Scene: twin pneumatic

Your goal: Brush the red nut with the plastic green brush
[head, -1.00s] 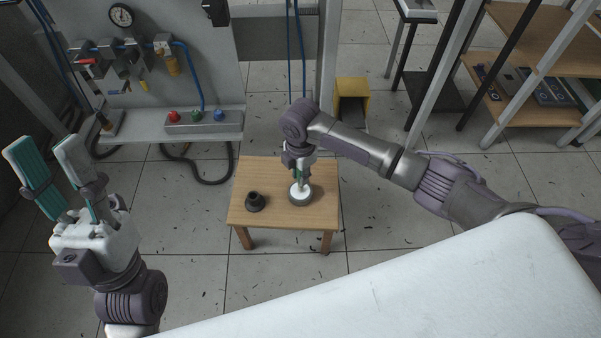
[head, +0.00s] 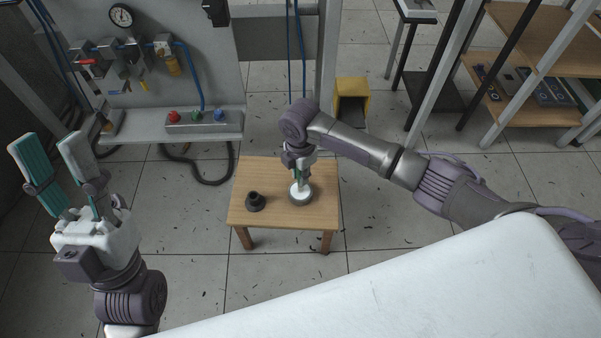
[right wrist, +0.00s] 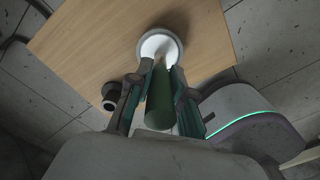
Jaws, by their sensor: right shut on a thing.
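My right gripper (head: 300,172) points down over the small wooden table and is shut on a green cylinder, which looks like the handle of the green brush (right wrist: 159,100). In the right wrist view it lies between the two fingers, its far end at a round grey dish (right wrist: 180,44) with a white inside. The dish also shows in the head view (head: 301,200). Whether the brush's end touches the dish cannot be told. My left gripper (head: 49,142) is open and empty at the left, well away from the table. No red nut can be made out.
A dark, short cylindrical fitting (head: 255,202) stands on the wooden table (head: 276,220), left of the dish. Behind are a bench with a button box (head: 197,119), hoses and a gauge panel. A yellow bin (head: 352,94) stands behind the table. Shelving is at the right.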

